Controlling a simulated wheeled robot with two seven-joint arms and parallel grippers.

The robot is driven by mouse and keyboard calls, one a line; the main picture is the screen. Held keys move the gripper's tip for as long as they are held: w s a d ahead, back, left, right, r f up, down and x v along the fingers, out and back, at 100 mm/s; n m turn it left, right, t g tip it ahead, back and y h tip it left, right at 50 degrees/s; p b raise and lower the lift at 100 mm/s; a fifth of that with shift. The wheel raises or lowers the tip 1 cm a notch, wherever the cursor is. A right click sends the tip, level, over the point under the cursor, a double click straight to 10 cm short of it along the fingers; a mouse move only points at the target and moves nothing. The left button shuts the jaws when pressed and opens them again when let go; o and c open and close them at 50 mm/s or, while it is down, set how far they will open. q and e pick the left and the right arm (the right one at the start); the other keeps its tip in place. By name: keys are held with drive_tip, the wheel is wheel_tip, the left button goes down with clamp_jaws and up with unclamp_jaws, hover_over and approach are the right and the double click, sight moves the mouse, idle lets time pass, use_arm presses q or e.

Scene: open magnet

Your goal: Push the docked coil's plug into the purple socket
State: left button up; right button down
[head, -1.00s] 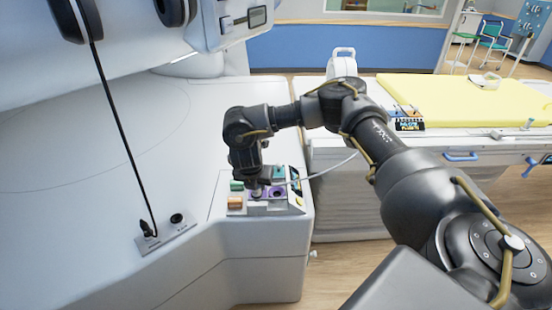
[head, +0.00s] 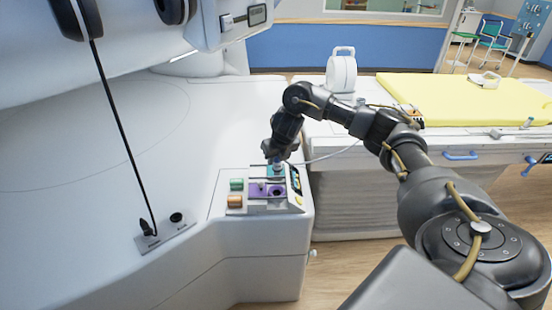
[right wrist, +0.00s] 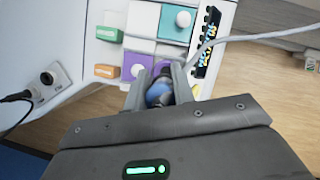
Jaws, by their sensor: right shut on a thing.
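The purple socket (head: 279,191) is a dark round hole in a purple block on the white console, uncovered in the head view. A small knob sits on the same block to its left. My right gripper (head: 277,163) points down and, in the picture, overlaps the teal block behind the purple one. In the right wrist view its fingers (right wrist: 160,90) are shut on a blue plug (right wrist: 157,94), with the purple rim (right wrist: 162,68) just past the tips. The plug's end is hidden. A grey cable (right wrist: 235,40) runs from near the fingers. My left gripper is out of view.
Green (head: 236,184) and orange (head: 234,201) blocks sit left of the purple one. A black cable plug (head: 147,229) stands further left. A bed with a yellow mattress (head: 450,105) and a white upright device (head: 341,75) lies at right.

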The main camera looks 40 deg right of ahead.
drive_tip(key=shift+f+b, duration=3.5)
drive_tip(key=shift+f, duration=0.6)
drive_tip(key=shift+w, duration=0.3)
drive_tip(key=shift+f+b, duration=0.9)
drive_tip(key=shift+f, duration=0.65)
drive_tip(key=c, duration=1.1)
unclamp_jaws()
drive_tip(key=shift+s, duration=0.1)
drive_tip(key=shift+a, duration=0.1)
